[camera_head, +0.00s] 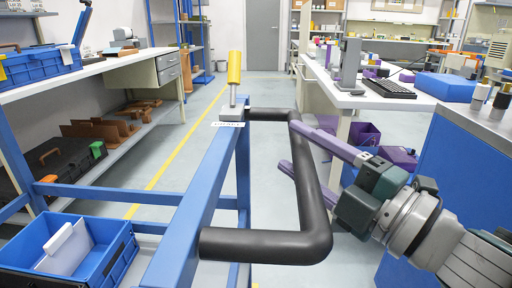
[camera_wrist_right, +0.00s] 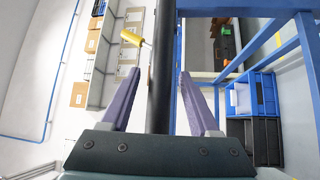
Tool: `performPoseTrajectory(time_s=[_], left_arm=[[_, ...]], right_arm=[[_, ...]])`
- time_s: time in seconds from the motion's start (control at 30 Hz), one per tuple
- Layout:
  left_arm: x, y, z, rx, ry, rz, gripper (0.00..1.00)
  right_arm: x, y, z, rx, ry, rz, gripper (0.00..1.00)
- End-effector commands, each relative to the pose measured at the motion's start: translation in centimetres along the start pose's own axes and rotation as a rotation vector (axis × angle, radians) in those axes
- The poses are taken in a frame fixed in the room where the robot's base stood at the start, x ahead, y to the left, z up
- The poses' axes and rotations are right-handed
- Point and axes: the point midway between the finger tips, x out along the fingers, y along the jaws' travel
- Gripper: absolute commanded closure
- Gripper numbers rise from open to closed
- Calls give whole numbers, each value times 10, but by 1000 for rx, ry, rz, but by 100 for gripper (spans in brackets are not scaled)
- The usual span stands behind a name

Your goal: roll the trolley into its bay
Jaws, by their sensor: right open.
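The trolley shows as a blue frame (camera_head: 190,215) in the head view, with a black U-shaped push handle (camera_head: 265,245) at its right side. A yellow-gripped upright lever (camera_head: 234,68) stands at the frame's far corner, behind a small label. My right gripper (camera_head: 287,145) is open at the handle's right-hand bar. One purple finger passes over the bar and the other behind it. In the right wrist view the black bar (camera_wrist_right: 161,60) runs between the open fingers (camera_wrist_right: 159,76). My left gripper is out of view. I cannot tell which space is the bay.
A blue bin (camera_head: 122,255) with a white item is at lower left. A shelved bench (camera_head: 95,65) stands left, a white workbench (camera_head: 345,98) right, and a blue cabinet (camera_head: 455,175) near my right arm. The floor aisle with a yellow line (camera_head: 180,145) is clear toward the grey door (camera_head: 262,35).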

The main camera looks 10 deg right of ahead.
Motion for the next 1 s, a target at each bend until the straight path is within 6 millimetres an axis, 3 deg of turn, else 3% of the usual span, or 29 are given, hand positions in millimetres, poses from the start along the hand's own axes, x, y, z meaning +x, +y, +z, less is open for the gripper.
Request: performPoseTrajectory(time_s=[0.23,0.77,1.0], left_arm=[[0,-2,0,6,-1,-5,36],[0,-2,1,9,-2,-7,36],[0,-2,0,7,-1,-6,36]], right_arm=[[1,0,0,1,0,-1,38],[1,0,0,1,-1,0,98],[1,0,0,1,-1,0,100]])
